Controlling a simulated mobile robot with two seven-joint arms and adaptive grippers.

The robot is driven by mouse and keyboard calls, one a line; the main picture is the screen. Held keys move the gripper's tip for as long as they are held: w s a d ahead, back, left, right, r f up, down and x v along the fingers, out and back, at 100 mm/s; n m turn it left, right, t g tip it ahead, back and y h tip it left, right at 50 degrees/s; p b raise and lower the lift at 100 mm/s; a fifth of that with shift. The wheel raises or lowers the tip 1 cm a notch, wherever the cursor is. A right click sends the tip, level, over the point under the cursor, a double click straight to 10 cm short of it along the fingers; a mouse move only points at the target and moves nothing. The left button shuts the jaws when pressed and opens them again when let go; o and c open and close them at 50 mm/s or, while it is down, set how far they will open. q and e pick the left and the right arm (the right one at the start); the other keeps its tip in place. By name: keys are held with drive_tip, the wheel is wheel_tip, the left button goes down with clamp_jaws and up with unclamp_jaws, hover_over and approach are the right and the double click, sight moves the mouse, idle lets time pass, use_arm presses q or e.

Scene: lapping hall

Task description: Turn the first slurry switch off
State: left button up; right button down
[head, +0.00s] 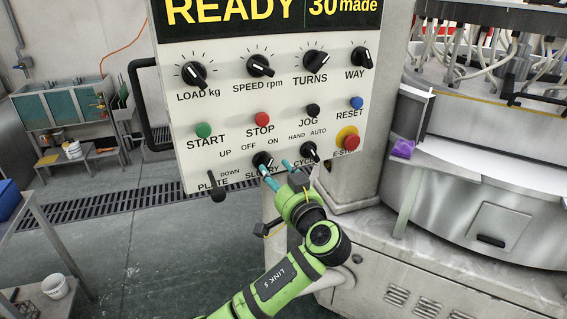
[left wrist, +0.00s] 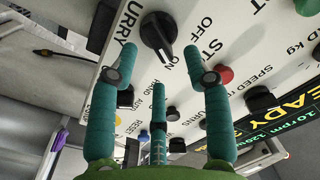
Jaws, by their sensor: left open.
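The slurry switch (head: 262,161) is a black rotary knob low on the white control panel (head: 225,90), with OFF and ON printed above it. It also shows in the left wrist view (left wrist: 157,34), where its white mark points toward ON. My left gripper (head: 276,167) is open, its teal fingers reaching up to the panel close to the knob. In the wrist view the knob lies beyond and between the spread fingertips; I cannot tell whether any finger touches it. The fingers partly hide the SLURRY label in the head view. My right gripper is not in view.
The cycle switch (head: 309,151) is close to the right of the slurry switch. The plate lever (head: 216,187) hangs at the left, the red STOP button (head: 263,119) sits above, and the E-stop (head: 351,142) is farther right. A large machine (head: 480,170) fills the right side.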

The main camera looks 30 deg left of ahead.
sight(271, 165)
use_arm(q)
drive_tip(key=p+x, duration=0.1)
drive_tip(key=x, duration=0.1)
drive_tip(key=shift+w+a+r, duration=0.15)
drive_tip(key=shift+w+a, duration=0.05)
drive_tip(key=shift+a, duration=0.2)
drive_tip(key=shift+w+a+f, duration=0.2)
drive_tip(key=shift+w+a, duration=0.2)
drive_tip(key=shift+w, duration=0.1)
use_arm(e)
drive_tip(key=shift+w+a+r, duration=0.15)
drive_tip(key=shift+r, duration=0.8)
use_arm(q)
clamp_jaws()
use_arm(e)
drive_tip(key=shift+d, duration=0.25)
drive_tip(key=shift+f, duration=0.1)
